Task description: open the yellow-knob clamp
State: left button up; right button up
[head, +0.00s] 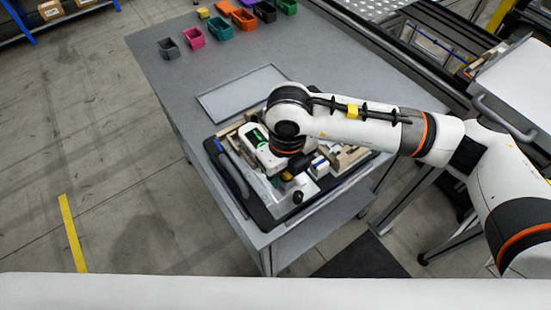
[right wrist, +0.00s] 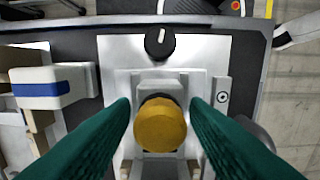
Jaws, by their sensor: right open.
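The yellow knob (right wrist: 160,125) of the clamp is in the middle of the right wrist view, on a pale metal fixture plate (right wrist: 118,60). In the head view only a small bit of the knob (head: 287,176) shows, below my wrist. My right gripper (right wrist: 160,104) is open. Its two green fingers stand on either side of the knob, with a visible gap on both sides. Whether they are level with it in height I cannot tell. In the head view my own wrist mostly hides the gripper. My left gripper is not in view.
A black knob (right wrist: 159,43) with a white mark sits behind the yellow one. A white block with a blue stripe (right wrist: 50,88) is close on the left. The fixtures crowd a dark tray (head: 238,200) on the grey table. A flat panel (head: 243,92) and coloured bins lie farther back.

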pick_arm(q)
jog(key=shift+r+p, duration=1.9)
pick_arm(e)
jog(key=shift+r, duration=4)
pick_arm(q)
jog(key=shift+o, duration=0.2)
